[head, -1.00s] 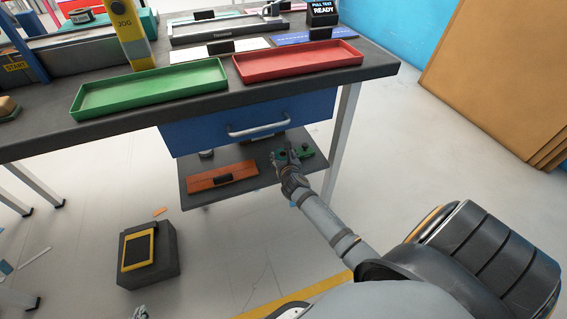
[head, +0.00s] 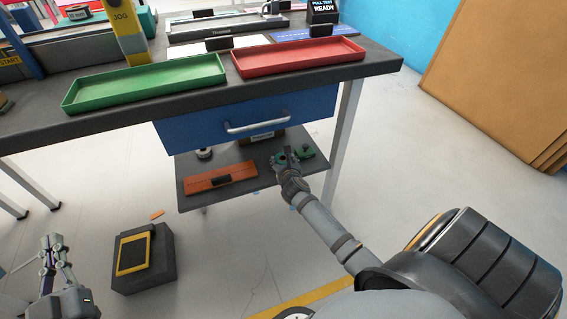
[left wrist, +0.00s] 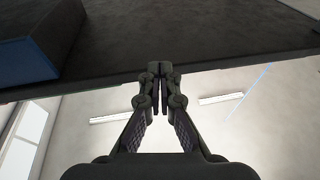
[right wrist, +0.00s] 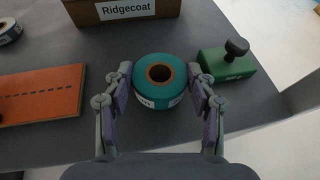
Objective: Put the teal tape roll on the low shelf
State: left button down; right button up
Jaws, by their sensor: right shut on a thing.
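The teal tape roll (right wrist: 160,84) has a brown core and a white label on its side. My right gripper (right wrist: 160,92) is shut on it, one finger on each side. In the head view my right gripper (head: 287,158) is over the right part of the low shelf (head: 232,156), under the blue drawer. The roll is upright with its hole facing up; I cannot tell whether it touches the shelf. My left gripper (head: 52,247) is at the lower left, away from the shelf. In the left wrist view its fingers (left wrist: 161,75) are together and empty.
On the shelf are an orange board (right wrist: 40,95), a green block with a black knob (right wrist: 228,65), a Ridgecoat box (right wrist: 125,12) and another roll (right wrist: 8,30). The drawer (head: 245,118) hangs above. A dark box with a yellow-framed panel (head: 143,258) stands on the floor.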

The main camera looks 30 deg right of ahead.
pick_arm(q)
notch_tip(320, 180, up, 7)
jog(key=s+t, duration=0.1)
jog(key=t, duration=0.2)
jog(key=shift+s+h+b, duration=0.25)
jog(key=shift+h+b, duration=0.05)
pick_arm(e)
jog(key=shift+f, duration=0.2)
jog(key=shift+f, duration=0.15)
jog(key=o, duration=1.4)
